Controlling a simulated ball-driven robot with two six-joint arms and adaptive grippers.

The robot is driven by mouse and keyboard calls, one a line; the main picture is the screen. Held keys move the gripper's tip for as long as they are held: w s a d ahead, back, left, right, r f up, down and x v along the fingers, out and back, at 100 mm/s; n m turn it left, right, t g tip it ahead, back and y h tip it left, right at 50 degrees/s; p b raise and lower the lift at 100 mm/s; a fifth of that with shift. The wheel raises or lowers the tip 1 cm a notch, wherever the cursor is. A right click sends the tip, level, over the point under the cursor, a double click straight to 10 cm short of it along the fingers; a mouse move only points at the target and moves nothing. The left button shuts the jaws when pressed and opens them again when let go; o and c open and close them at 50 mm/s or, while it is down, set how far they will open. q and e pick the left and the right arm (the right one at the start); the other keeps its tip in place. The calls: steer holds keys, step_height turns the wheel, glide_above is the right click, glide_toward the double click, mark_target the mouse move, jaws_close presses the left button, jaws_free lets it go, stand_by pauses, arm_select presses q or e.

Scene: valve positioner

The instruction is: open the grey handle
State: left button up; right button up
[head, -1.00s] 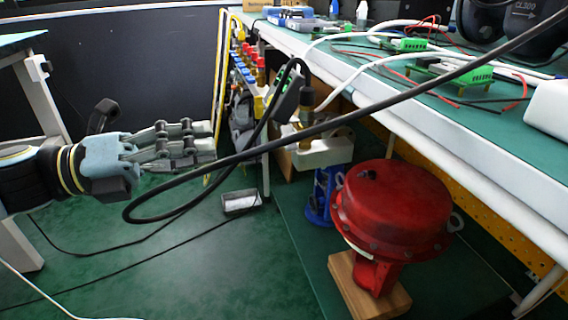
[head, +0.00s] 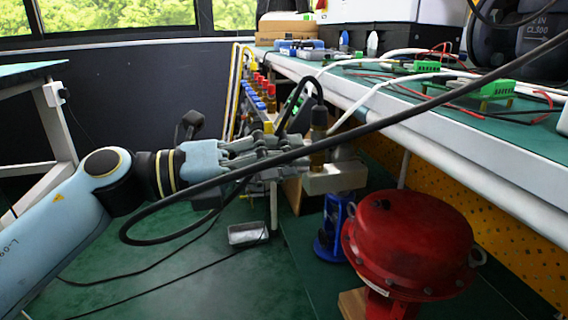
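My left gripper (head: 262,158) reaches in from the left in the head view, its grey fingers pointing right. The fingers lie beside the brass fitting (head: 317,150) and its white block (head: 335,178). A thick black cable crosses in front of the fingers, so I cannot tell how far apart they are or whether they touch anything. I cannot clearly pick out a grey handle; the area around the fingertips is partly hidden. My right gripper is not in view.
A red round actuator (head: 410,240) stands at the lower right, with a blue stand (head: 332,228) beside it. A row of red and blue knobs (head: 262,92) is behind the gripper. The long bench (head: 455,125) runs along the right. A small metal tray (head: 248,233) lies on the green floor.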

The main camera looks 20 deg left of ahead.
arm_select(q)
jaws_close()
stand_by(0.5)
steer(key=shift+f+m+b, duration=0.1)
steer(key=shift+m+b, duration=2.35)
steer(key=shift+m, duration=3.75)
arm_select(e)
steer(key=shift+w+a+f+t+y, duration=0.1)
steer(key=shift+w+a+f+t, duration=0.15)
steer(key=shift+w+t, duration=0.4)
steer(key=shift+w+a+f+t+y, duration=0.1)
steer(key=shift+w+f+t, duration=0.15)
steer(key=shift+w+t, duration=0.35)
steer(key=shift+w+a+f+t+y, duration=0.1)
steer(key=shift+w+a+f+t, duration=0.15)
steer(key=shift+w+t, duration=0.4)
